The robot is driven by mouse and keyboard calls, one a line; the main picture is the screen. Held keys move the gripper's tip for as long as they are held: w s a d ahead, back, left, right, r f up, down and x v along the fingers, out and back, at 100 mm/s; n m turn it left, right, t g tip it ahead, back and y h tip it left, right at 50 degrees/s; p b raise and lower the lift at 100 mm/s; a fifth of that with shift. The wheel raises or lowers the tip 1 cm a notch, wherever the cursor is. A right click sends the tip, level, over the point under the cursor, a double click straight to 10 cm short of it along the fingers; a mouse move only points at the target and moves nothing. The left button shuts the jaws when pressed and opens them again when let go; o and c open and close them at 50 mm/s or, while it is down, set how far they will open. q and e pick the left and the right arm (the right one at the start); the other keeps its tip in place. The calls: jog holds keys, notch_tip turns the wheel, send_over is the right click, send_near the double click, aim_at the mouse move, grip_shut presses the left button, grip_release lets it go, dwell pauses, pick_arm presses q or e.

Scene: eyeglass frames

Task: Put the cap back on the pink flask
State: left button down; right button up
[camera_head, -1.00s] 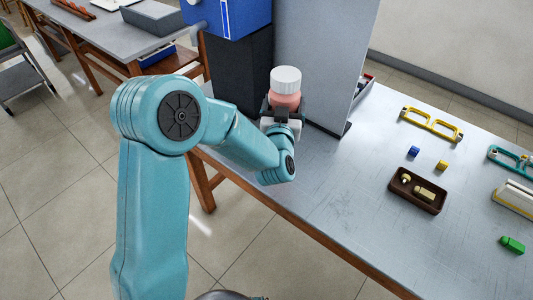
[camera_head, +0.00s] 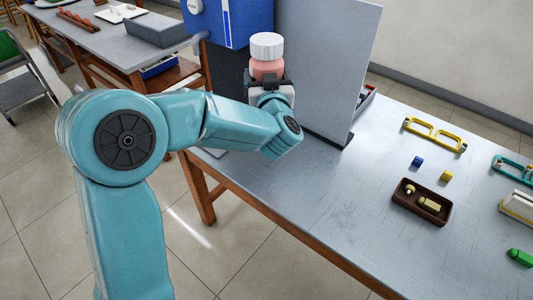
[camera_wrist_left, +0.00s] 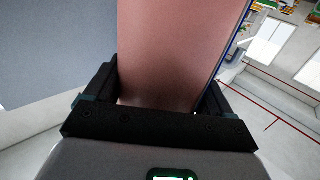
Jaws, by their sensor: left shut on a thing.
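The pink flask (camera_head: 267,69) is upright in my left gripper (camera_head: 268,82), above the table's far left part, in front of a grey panel. A white ribbed cap (camera_head: 267,46) sits on top of the flask; I cannot tell how tightly it is seated. My left gripper is shut on the flask's lower body. In the left wrist view the pink flask (camera_wrist_left: 180,45) fills the space between the two dark fingers, and its top and cap are out of frame. My right gripper is not in view.
The grey panel (camera_head: 325,65) and a blue box (camera_head: 227,24) stand behind the flask. To the right on the table (camera_head: 330,200) are a yellow eyeglass frame (camera_head: 435,134), a brown tray (camera_head: 420,213) with small parts, and small blue and yellow blocks. The table's front middle is clear.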

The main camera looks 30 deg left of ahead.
pick_arm(q)
notch_tip(320, 180, down, 15)
jog(key=b, duration=0.1)
jog(key=shift+r, duration=0.1)
notch_tip(320, 180, down, 4)
jog(key=shift+r, duration=0.1)
dwell(0.5)
